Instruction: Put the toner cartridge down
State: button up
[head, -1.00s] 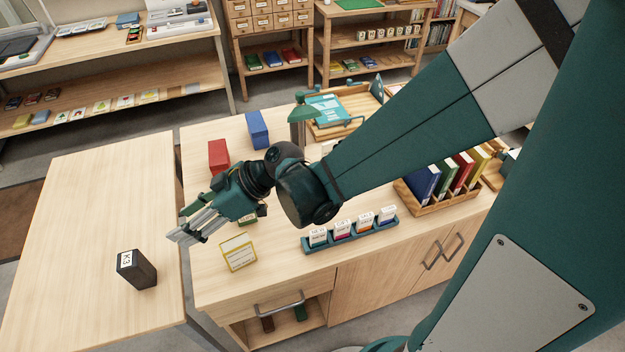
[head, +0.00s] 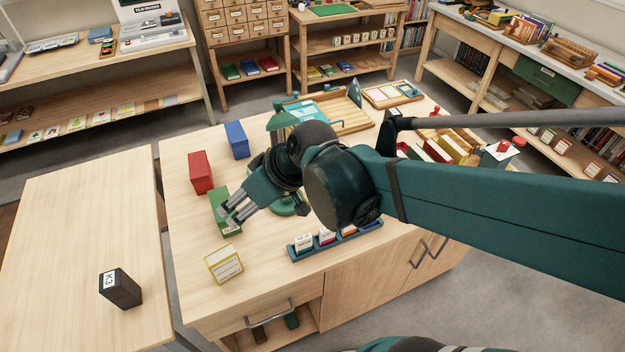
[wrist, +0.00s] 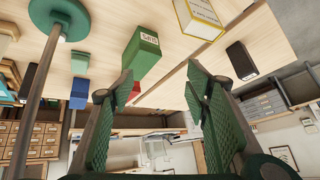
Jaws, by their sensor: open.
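The toner cartridge, a black box marked K3 (head: 120,289), stands on the bare left table (head: 80,225), apart from my gripper. It also shows in the wrist view, upper right (wrist: 241,61). My gripper (head: 229,214) is open over the desk to the right of that table, with its fingers close to a green box (head: 222,205) in the head picture. In the wrist view, nothing is between the fingers (wrist: 160,80), and the green box (wrist: 143,52) is beyond them. Whether the fingers touch the green box cannot be told.
On the desk are a red box (head: 200,173), a blue box (head: 237,140), a yellow-edged card box (head: 224,264) and a green lamp (head: 284,118). A teal rack (head: 310,254) of small labelled cartons lies partly behind my arm. A gap separates the two tables.

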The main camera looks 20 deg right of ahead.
jog(key=s+d+r+m+t+h, duration=0.1)
jog(key=s+d+r+m+h, duration=0.1)
jog(key=d, duration=0.6)
jog(key=s+d+r+m+t+h, duration=0.1)
jog(key=s+d+r+m+h, duration=0.2)
jog(key=d, duration=0.5)
jog(key=shift+s+d+m, duration=0.2)
jog(key=shift+s+m, duration=0.4)
jog(key=shift+s, duration=0.1)
jog(key=shift+o, duration=0.5)
notch_tip(320, 180, up, 11)
jog(key=w+d+r+n+g+h+p, duration=0.15)
jog(key=w+r+n, duration=0.4)
jog(key=w, duration=0.55)
jog(key=w+d+n+g+h+p, duration=0.3)
jog(key=w+n, duration=0.4)
jog(key=w, duration=1.5)
jog(key=w+a+f+n+g+p, duration=0.1)
jog(key=w+f+n+g+p, duration=0.25)
jog(key=w, duration=0.75)
notch_tip(320, 180, down, 29)
jog(key=b, duration=0.1)
jog(key=shift+w+n, duration=0.3)
jog(key=shift+w, duration=0.15)
